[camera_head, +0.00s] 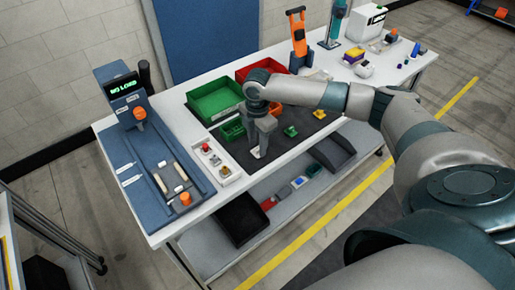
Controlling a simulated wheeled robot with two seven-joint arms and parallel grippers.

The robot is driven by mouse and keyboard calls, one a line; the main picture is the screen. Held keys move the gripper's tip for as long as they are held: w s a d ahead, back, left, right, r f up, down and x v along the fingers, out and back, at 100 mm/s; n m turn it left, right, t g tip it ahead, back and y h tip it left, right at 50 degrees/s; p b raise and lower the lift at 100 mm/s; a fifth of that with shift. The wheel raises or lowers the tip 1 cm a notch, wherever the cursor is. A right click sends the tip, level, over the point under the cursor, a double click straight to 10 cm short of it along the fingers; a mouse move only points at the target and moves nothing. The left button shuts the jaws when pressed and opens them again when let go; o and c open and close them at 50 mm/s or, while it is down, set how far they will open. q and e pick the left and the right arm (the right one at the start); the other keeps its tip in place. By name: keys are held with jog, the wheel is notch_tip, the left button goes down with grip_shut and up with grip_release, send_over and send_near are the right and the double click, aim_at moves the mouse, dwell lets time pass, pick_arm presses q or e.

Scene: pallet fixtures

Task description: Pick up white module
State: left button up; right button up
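My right gripper (259,153) points down over the dark mat (295,147) on the white workbench. A small pale patch shows at its fingertips, and I cannot tell whether it is a white module or part of the fingers. Whether the fingers are open or shut is too small to tell. A white tray (229,177) left of the gripper holds a few small coloured parts. Small whitish pieces lie on the blue fixture (137,181) at the bench's left end. I cannot tell for sure which piece is the white module. My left gripper is not in view.
A green bin (213,101) and a red bin (262,66) stand behind the gripper. Green and yellow parts (290,131) lie on the mat to its right. An orange tool (298,38) stands at the back. Black bins (242,219) sit on the lower shelf.

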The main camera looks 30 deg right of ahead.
jog(key=shift+f, duration=0.35)
jog(key=shift+c, duration=0.6)
grip_shut()
jog(key=shift+r, duration=0.2)
